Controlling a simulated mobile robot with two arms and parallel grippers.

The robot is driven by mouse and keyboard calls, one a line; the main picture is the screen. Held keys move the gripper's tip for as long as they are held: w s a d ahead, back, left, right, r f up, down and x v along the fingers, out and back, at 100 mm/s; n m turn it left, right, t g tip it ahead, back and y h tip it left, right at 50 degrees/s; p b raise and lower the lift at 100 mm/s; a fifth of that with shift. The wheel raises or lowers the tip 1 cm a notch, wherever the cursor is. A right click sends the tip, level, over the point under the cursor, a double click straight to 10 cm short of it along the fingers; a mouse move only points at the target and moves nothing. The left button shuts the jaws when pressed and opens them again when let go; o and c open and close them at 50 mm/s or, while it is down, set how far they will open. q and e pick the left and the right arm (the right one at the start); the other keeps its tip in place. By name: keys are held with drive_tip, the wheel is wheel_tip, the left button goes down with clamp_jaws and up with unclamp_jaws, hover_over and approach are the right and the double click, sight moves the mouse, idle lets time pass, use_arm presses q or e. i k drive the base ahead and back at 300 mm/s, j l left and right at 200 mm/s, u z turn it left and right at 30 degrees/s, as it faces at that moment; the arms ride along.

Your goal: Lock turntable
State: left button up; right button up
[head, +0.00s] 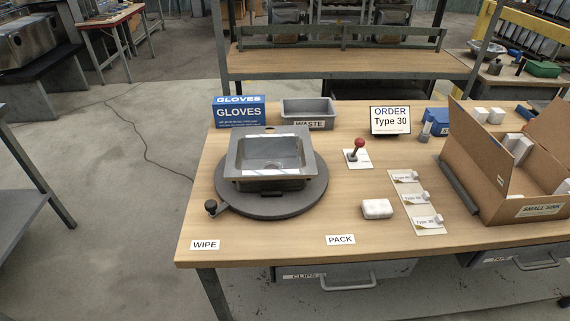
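The round dark grey turntable (314,197) lies on the left part of the wooden table (350,253). A grey metal sink (313,161) rests on it, basin opening upward. A small black knob (211,207) on a short arm sits at the turntable's front left edge. A red-balled lever (358,146) stands on a white plate right of the turntable, leaning slightly to the right. Whether the turntable is locked I cannot tell. Neither of my grippers is in the head view.
Behind the turntable are a blue gloves box (239,113) and a grey waste bin (308,109). An order sign (390,120) reads Type 30. A white wrapped block (377,208) and a label strip (414,203) lie right. An open cardboard box (487,190) fills the right.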

sight(360, 141)
drive_tip(key=l+z, duration=0.25)
drive_tip(key=l, duration=0.5)
drive_tip(key=l+z, duration=0.25)
drive_tip(key=l, duration=0.55)
drive_tip(key=k, duration=0.1)
